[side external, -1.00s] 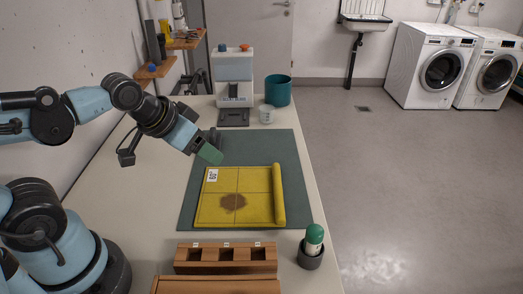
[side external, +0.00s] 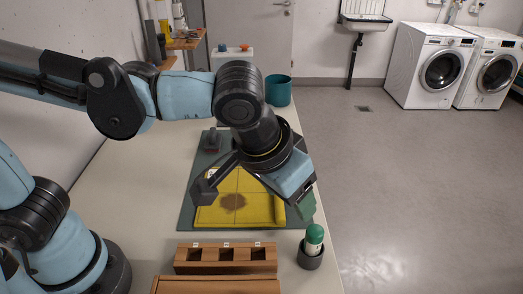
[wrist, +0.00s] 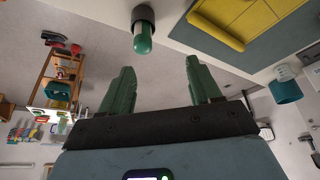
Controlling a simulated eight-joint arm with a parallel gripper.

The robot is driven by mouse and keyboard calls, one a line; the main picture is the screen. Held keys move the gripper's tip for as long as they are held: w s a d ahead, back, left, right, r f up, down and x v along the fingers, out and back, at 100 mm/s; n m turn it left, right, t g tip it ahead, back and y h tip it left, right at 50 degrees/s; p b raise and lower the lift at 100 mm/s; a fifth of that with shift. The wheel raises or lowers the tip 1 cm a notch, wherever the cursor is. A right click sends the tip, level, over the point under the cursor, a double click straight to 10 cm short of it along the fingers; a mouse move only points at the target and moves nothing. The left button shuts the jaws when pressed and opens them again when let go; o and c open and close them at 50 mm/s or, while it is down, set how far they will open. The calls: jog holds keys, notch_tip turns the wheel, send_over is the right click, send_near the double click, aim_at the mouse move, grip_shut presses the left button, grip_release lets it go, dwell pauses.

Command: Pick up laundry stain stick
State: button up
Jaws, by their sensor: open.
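The laundry stain stick (side external: 314,236), with a green cap and a pale body, stands upright in a small dark cup (side external: 311,257) at the table's front right edge. In the wrist view the stick's green cap (wrist: 143,40) shows ahead of the fingertips, a little left of the middle of the gap. My gripper (side external: 308,208) has green fingers and is above and just behind the stick, apart from it. In the wrist view my gripper (wrist: 160,66) is open, with nothing between its fingers. The stick's lower part is hidden in the cup.
A wooden block with several slots (side external: 226,270) stands left of the cup. A yellow cloth (side external: 222,212) with a brown stain lies on a green mat (side external: 190,192) behind, partly hidden by my arm. A teal bin (side external: 278,90) stands at the back. The floor right of the table is clear.

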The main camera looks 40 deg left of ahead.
aim_at(314, 231)
jog(key=d+f, duration=0.1)
jog(key=f, duration=0.1)
jog(key=w+d+f, duration=0.1)
jog(key=f, duration=0.1)
jog(key=d+f, duration=0.1)
jog(key=f, duration=0.1)
jog(key=shift+w+d+f, duration=0.2)
jog(key=shift+w+d, duration=0.05)
jog(key=shift+d, duration=0.05)
jog(key=x, duration=0.4)
jog(key=shift+w+a+r, duration=0.1)
jog(key=shift+w+r, duration=0.05)
jog(key=shift+w, duration=0.2)
jog(key=shift+w+f, duration=0.2)
jog(key=shift+f, duration=0.35)
jog(key=c, duration=1.1)
